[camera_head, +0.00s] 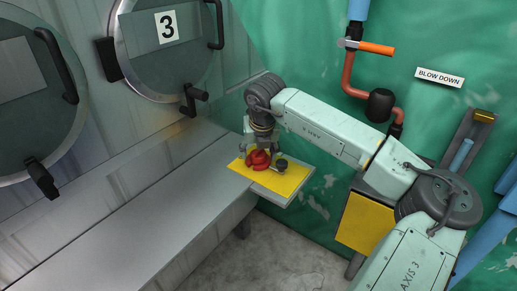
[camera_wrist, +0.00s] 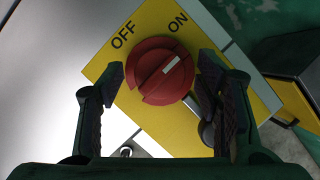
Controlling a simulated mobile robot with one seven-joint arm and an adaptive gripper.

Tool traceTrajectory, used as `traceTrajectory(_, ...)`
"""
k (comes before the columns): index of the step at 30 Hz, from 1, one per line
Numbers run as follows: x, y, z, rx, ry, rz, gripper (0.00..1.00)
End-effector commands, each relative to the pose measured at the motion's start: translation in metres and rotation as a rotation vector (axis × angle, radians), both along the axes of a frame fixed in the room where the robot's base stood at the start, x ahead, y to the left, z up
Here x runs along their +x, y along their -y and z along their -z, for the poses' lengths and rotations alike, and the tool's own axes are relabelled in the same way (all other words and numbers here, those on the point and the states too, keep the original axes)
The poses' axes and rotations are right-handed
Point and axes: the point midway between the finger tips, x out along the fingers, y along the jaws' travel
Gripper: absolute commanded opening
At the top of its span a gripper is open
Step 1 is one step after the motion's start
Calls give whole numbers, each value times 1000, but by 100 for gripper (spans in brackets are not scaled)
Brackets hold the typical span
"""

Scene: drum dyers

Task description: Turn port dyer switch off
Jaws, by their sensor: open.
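The dyer switch is a red round knob (camera_wrist: 160,72) on a yellow plate (camera_wrist: 247,97) marked OFF and ON. In the wrist view its white mark points up and right, toward ON. In the head view the red knob (camera_head: 258,161) shows on the yellow plate (camera_head: 291,182) at the end of the grey ledge. My gripper (camera_wrist: 160,85) is open, with one finger on each side of the knob. It also shows in the head view (camera_head: 262,150), directly over the plate. I cannot tell whether the fingers touch the knob.
A dark metal lever or padlock (camera_wrist: 207,118) sits beside the knob on the plate, close to the right finger. The grey ledge (camera_head: 130,215) runs along the drum doors (camera_head: 165,45). A green wall with an orange-handled valve (camera_head: 375,47) stands behind.

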Motion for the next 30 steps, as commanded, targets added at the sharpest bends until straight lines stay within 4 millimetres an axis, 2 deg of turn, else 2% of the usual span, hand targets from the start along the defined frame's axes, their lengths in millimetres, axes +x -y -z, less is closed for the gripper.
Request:
traceTrajectory(7,0,0,1,0,0,0,59)
traceTrajectory(27,0,0,1,1,0,0,14)
traceTrajectory(30,0,0,1,1,1,0,11)
